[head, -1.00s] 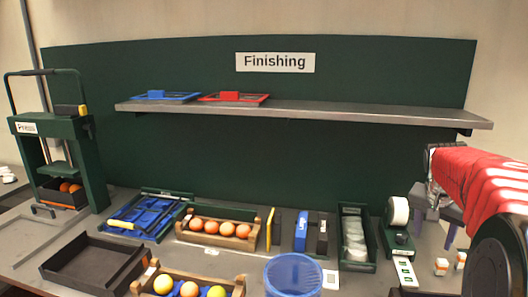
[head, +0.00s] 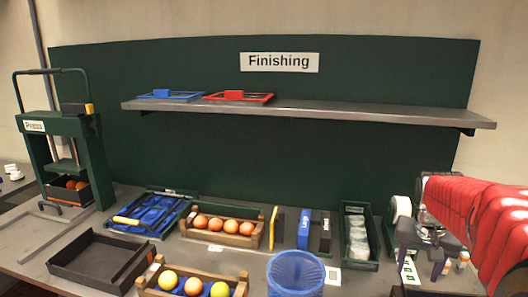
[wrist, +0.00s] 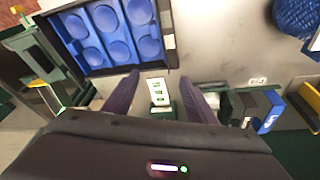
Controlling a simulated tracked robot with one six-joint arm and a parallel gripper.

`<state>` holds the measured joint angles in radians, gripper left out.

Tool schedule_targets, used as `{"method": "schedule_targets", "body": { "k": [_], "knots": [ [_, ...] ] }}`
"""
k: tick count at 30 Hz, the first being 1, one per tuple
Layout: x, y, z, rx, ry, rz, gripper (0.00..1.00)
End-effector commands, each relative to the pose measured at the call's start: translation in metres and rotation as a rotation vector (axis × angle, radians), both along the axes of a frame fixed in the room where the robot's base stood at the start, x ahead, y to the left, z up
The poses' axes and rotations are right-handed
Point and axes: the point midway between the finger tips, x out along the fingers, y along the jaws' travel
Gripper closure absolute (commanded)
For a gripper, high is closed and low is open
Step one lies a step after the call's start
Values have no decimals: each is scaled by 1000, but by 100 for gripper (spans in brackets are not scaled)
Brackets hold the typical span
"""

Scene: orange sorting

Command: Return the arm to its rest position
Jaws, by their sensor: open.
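My arm (head: 478,205) in its red sleeve reaches in from the right edge of the head view. My gripper (head: 421,269) is at its end, pointing down over the right of the bench beside the white label roll. In the wrist view my gripper (wrist: 162,88) shows two dark fingers spread apart with nothing held between them. A white label strip with green marks (wrist: 158,92) appears beyond the gap between the fingers.
Orange crates (head: 222,240) and (head: 189,270), a blue mesh basket (head: 295,274) and an empty black tray (head: 97,262) stand on the bench. A green press (head: 65,150) is at left. A shelf (head: 310,110) runs behind. The wrist view shows a tray with blue wells (wrist: 167,40).

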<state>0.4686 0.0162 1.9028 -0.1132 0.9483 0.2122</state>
Motion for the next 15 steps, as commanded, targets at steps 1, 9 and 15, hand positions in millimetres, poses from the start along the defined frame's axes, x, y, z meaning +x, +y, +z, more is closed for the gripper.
{"method": "schedule_targets", "body": {
  "k": [1,9,15],
  "knots": [
    [-7,14,1,2,-2,31,48],
    [-48,85,-2,8,-11,199,48],
    [-79,131,-5,10,-30,312,48]
  ]
}}
